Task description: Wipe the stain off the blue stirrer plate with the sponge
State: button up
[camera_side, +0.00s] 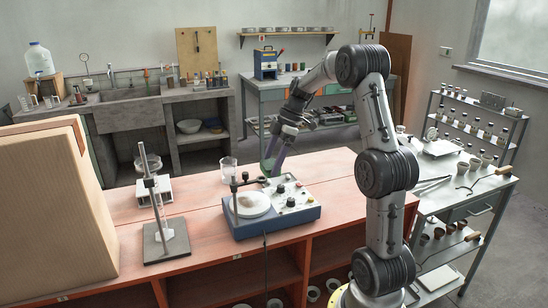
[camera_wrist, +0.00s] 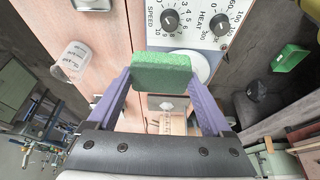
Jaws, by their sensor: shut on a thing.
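My gripper (camera_wrist: 162,76) is shut on a green sponge (camera_wrist: 163,82), held between its two purple fingertips. In the side view my gripper (camera_side: 271,163) hangs just behind the blue stirrer (camera_side: 275,215), with the sponge above the bench and apart from the plate. The stirrer's round white plate (camera_side: 252,211) faces up and has a brownish mark on it. In the wrist view the knob panel (camera_wrist: 197,22) shows beyond the sponge, and the white plate (camera_wrist: 203,68) is mostly hidden behind the sponge and a finger.
A clear beaker (camera_side: 229,169) stands behind the stirrer, left of my gripper. A dark upright rod (camera_side: 234,192) stands by the plate. A burette stand (camera_side: 160,225) is farther left. The wooden bench (camera_side: 205,205) is clear between stand and stirrer.

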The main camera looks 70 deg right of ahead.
aim_at(262, 203)
jog(key=a+r+n+g+y, duration=0.1)
jog(key=a+r+n+g, duration=0.15)
jog(key=a+n, duration=0.55)
jog(key=shift+n+g, duration=0.45)
jog(key=shift+n, duration=0.25)
jog(key=shift+d+f, duration=0.2)
jog(key=shift+f, duration=0.95)
jog(key=shift+d+f, duration=0.15)
jog(key=shift+f, duration=1.05)
jog(key=shift+d+f, duration=0.2)
jog(key=shift+f, duration=0.95)
jog(key=shift+w+a+f, duration=0.35)
jog(key=shift+a+f, duration=0.05)
jog(key=shift+f, duration=0.1)
jog(key=shift+c, duration=0.5)
jog(key=shift+w+a+f, duration=0.1)
jog(key=shift+w+a, duration=2.25)
jog(key=s+d, duration=0.5)
jog(key=shift+s+d, duration=0.35)
jog(key=shift+w+a, duration=0.25)
jog(key=shift+a, duration=0.45)
jog(key=shift+w+a, duration=2.35)
jog(key=shift+s+d, duration=2.8)
jog(key=shift+d, duration=0.05)
jog(key=shift+w+a+r, duration=0.1)
jog(key=shift+a+r, duration=0.05)
jog(key=shift+r, duration=3.95)
